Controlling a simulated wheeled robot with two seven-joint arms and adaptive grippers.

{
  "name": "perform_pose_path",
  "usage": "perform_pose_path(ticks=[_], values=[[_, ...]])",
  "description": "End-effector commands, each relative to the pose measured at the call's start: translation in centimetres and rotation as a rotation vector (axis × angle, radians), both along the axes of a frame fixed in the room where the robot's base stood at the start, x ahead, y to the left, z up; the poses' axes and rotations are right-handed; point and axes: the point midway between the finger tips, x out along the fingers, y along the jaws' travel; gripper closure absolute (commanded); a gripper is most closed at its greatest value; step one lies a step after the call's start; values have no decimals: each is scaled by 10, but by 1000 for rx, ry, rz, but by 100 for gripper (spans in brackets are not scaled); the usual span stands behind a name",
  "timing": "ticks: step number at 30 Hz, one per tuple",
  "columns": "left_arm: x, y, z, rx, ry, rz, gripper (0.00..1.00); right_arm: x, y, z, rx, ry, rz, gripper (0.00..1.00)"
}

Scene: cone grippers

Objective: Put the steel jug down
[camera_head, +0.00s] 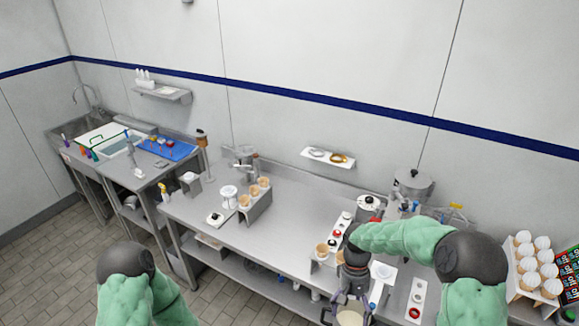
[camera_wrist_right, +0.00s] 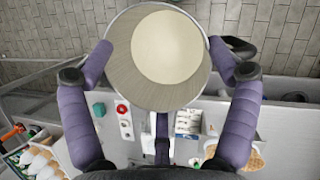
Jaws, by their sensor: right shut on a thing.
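The steel jug (camera_head: 350,317) is at the bottom edge of the head view, partly cut off by the frame. In the right wrist view the jug (camera_wrist_right: 122,82) is seen from above, with a pale cream content inside. My right gripper (camera_head: 347,302) is shut on the jug. In the right wrist view the purple fingers of my right gripper (camera_wrist_right: 161,62) are on both sides of it. The jug is held in the air near the front edge of the steel counter (camera_head: 285,215), with floor showing beyond it. My left arm shows at lower left, but its gripper is out of view.
A cone rack (camera_head: 537,265) is at far right. The counter between the cone holders has bare room.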

Motion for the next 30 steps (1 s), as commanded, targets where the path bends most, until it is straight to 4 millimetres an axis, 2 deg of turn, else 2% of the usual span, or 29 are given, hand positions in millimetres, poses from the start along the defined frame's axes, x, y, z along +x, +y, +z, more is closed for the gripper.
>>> perform_pose_path(ticks=[1,30], values=[[0,0,-13,0,0,0,60,0,0,-12,0,-1,-1,71],[0,0,-170,0,0,0,60,1,0,-169,0,-2,-2,71]])
